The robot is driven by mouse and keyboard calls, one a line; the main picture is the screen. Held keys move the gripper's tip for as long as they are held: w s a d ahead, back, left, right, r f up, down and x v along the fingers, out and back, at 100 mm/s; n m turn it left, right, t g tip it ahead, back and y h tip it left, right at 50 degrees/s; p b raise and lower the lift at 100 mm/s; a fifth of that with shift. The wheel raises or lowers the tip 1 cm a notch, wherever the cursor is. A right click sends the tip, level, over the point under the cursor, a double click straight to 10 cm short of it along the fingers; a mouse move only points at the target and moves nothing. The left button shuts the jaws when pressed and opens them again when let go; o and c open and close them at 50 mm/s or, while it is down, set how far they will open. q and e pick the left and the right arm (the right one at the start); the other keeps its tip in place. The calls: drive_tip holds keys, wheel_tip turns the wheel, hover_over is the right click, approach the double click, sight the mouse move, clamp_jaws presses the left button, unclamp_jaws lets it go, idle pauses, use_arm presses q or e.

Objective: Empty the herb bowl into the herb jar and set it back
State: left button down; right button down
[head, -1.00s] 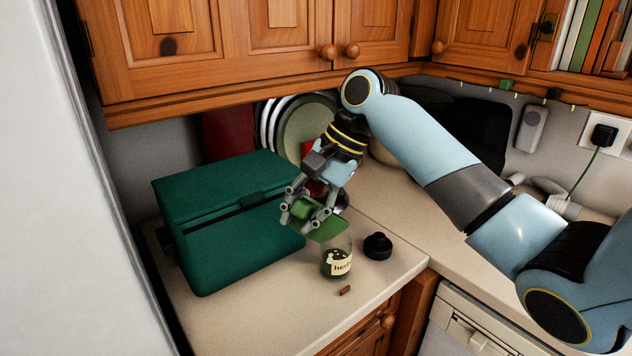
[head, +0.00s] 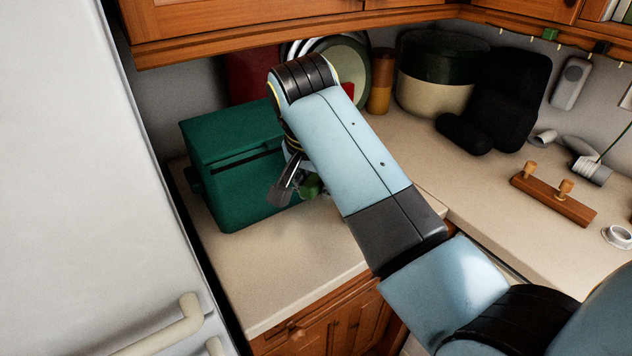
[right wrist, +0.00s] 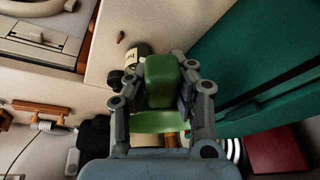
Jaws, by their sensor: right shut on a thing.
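The green herb bowl (right wrist: 158,122) is in my right gripper (right wrist: 165,95), whose fingers are closed on its blocky green grip in the right wrist view. In the head view the gripper (head: 296,185) is half hidden behind my right arm, and only a bit of the bowl (head: 311,184) shows. The bowl's contents and exact tilt cannot be made out. The herb jar (right wrist: 135,57), with its cream label, stands on the counter partly behind the bowl and gripper in the right wrist view. In the head view my arm hides the jar. My left gripper is not in view.
A green box (head: 235,165) stands close to the gripper's left in the head view. Small brown bit (right wrist: 121,37) lies by the jar. A wooden peg rack (head: 553,200) and black items stand on the right counter. The front counter is clear.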

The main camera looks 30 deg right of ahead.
idle(0.4)
drive_tip(key=shift+r, duration=2)
